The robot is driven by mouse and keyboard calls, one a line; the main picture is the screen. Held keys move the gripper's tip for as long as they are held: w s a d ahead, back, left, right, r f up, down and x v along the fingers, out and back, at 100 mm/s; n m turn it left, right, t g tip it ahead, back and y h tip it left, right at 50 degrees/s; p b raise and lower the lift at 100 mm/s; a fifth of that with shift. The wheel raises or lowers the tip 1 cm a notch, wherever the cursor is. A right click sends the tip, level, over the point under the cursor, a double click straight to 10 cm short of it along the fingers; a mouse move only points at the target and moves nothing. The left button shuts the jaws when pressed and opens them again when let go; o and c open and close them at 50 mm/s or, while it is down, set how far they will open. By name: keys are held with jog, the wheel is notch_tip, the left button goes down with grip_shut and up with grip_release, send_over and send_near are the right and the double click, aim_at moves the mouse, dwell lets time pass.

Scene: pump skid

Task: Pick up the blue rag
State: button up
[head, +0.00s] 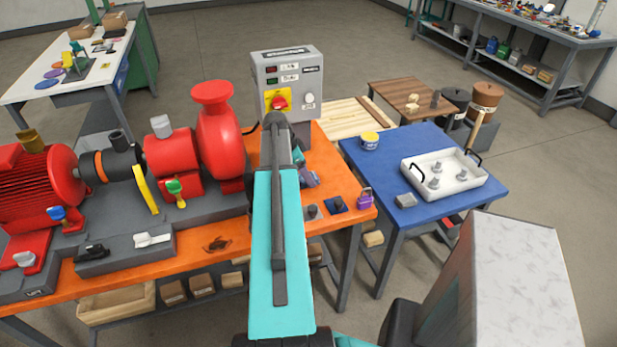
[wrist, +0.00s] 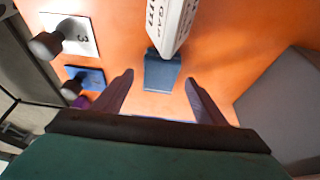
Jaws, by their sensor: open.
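My gripper (wrist: 159,78) is open and empty in the wrist view, with its two dark fingers spread over the orange bench top. Just beyond and between the fingertips is a small blue piece (wrist: 162,72), at the near end of a white lettered block. I cannot tell whether it is cloth. A thin pale-blue strip (wrist: 165,118) shows between the finger bases, mostly hidden by my gripper. No clearly folded or crumpled blue rag can be made out. In the head view my teal arm hides most of the area around the gripper.
The orange bench (head: 345,222) carries a red pump (head: 222,140), a grey control box (head: 285,85) and a purple padlock (head: 364,198). Knobs on a white plate (wrist: 70,34) and a blue plate (wrist: 86,76) lie left. A blue table (head: 365,160) holds a white tray (head: 440,185).

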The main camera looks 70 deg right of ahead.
jog(key=shift+s+f, duration=0.1)
jog(key=shift+f, duration=0.15)
dwell(0.4)
jog(key=c, duration=1.1)
jog(key=shift+r, duration=0.15)
jog(key=shift+c, duration=0.2)
notch_tip(320, 180, up, 10)
jog(key=b, duration=0.3)
